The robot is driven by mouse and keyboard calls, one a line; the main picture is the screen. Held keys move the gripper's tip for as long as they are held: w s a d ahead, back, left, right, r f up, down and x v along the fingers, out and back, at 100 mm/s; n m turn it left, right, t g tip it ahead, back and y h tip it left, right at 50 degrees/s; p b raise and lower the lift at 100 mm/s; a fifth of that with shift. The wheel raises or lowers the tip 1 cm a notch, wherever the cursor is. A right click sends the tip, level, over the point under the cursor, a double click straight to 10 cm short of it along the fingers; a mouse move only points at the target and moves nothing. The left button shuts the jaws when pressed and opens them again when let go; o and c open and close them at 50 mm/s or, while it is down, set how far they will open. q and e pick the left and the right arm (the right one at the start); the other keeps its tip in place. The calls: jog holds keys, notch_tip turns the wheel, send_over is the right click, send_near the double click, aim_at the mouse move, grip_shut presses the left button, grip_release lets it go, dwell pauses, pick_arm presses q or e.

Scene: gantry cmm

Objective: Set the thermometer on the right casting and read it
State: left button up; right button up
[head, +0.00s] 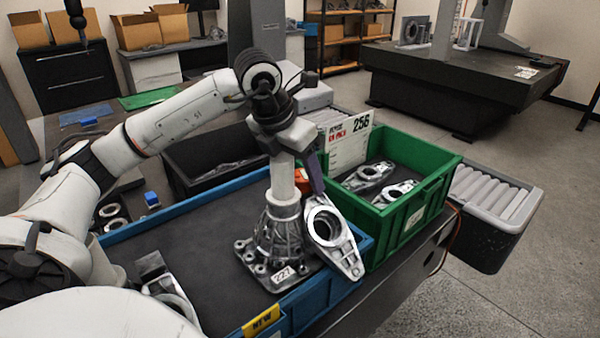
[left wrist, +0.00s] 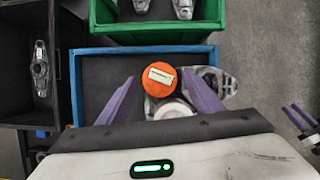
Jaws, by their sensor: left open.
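The thermometer is likely the round orange puck with a white label (left wrist: 160,78) in the left wrist view. A sliver of orange (head: 302,178) shows in the head view behind a purple finger. My left gripper (left wrist: 160,98) is open, its purple fingers on either side of the puck; I cannot tell whether they touch it. In the head view my left gripper (head: 308,172) points down over the castings. The flanged casting marked 227 (head: 280,235) stands upright. The right casting, with a ring (head: 327,228), leans beside it over the tray edge. My right gripper (left wrist: 304,118) has its fingers apart, empty.
The castings are in a blue-edged tray (head: 190,208). A green crate (head: 420,190) with more castings and a "256" card (head: 350,140) stands to the right. A black bin (head: 210,160) lies behind. The tray's middle left is bare.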

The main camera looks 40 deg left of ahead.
pick_arm(q)
jog(key=v, duration=1.2)
jog(key=shift+p, duration=0.35)
jog(key=shift+r, duration=0.15)
jog(key=shift+s, duration=0.15)
